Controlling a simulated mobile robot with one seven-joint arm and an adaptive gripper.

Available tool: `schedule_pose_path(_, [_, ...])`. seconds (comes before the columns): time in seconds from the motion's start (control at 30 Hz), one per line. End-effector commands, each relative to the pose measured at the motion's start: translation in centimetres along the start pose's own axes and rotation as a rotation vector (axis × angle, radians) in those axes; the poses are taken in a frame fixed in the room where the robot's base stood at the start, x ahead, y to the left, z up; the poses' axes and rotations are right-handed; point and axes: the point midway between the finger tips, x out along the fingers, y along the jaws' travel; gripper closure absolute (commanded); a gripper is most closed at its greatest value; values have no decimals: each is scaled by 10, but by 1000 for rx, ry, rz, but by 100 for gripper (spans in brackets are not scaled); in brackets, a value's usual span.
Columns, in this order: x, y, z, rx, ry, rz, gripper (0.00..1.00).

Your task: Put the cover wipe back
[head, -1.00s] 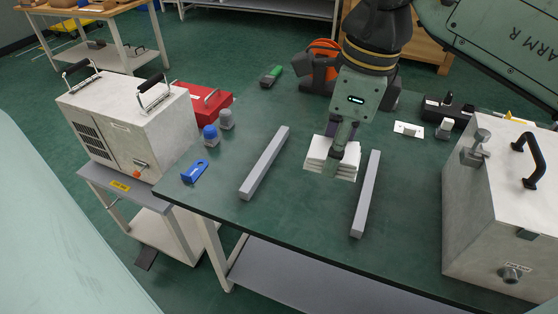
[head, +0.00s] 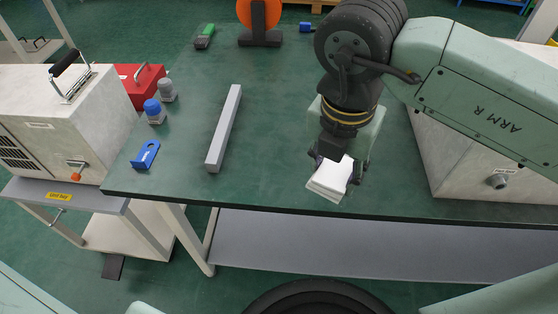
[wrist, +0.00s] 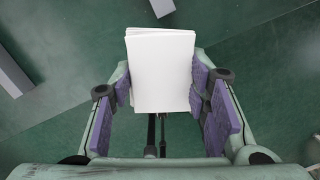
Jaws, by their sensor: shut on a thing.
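The cover wipe is a white folded stack (head: 330,179). It shows tilted in the head view, near the table's front edge, and flat-faced in the wrist view (wrist: 163,70). My gripper (head: 337,172) is shut on it. In the wrist view the purple finger pads of my gripper (wrist: 163,95) press on its left and right sides. The wipe appears raised off the table; the exact height cannot be told.
A grey bar (head: 224,128) lies on the green table (head: 270,150) left of my gripper. A blue part (head: 146,154) and two small capped pieces are further left. A pale metal box (head: 455,165) stands at right. The table between bar and gripper is clear.

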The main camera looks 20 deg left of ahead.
Motion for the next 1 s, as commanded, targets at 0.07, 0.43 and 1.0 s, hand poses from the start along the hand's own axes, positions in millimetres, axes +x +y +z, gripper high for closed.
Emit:
schedule_pose_path(0.07, [11,-9,-2,136,0,-17,83])
schedule_pose_path(0.43, [22,8,3,342,1,-43,83])
schedule_pose_path(1.0, [38,122,38,345,3,-40,83])
